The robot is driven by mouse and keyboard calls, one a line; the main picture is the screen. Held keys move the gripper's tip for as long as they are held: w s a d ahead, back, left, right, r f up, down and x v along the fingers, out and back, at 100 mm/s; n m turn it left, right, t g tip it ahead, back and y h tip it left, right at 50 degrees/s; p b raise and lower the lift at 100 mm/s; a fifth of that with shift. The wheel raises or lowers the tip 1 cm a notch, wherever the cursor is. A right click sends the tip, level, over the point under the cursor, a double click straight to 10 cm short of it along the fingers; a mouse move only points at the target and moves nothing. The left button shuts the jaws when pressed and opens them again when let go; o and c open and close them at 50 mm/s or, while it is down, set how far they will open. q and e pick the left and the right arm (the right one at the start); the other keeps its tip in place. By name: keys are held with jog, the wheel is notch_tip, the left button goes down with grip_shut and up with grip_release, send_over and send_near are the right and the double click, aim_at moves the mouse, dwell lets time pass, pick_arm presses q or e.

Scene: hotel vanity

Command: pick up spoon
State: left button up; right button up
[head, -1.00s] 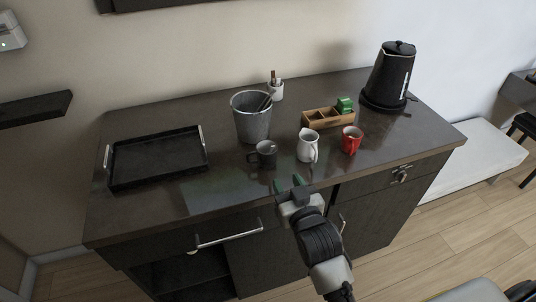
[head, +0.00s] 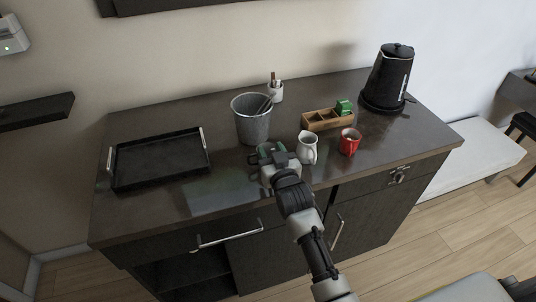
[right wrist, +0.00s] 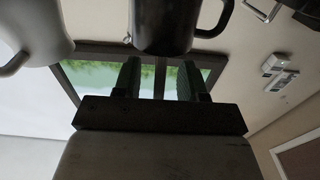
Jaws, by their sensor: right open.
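I cannot make out a spoon for certain. Thin dark handles (head: 265,104) stick up inside the grey bucket (head: 252,127), and brown and dark sticks (head: 274,77) stand in a small white holder (head: 276,93); any of these could be one. My right gripper (head: 270,151) is open and empty over the counter's front part, in front of the bucket. The right wrist view shows its two fingers (right wrist: 160,80) apart, with a dark mug (right wrist: 166,25) just beyond them. My left gripper is not in view.
A white pitcher (head: 307,149) stands close right of my gripper, with a red mug (head: 349,142) beyond. A wooden box (head: 322,123) and black kettle (head: 387,80) stand behind to the right. A black tray (head: 158,160) lies left. The counter (head: 220,198) is bare between tray and gripper.

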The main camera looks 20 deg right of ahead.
grip_shut()
jog(key=shift+r, duration=0.1)
dwell(0.3)
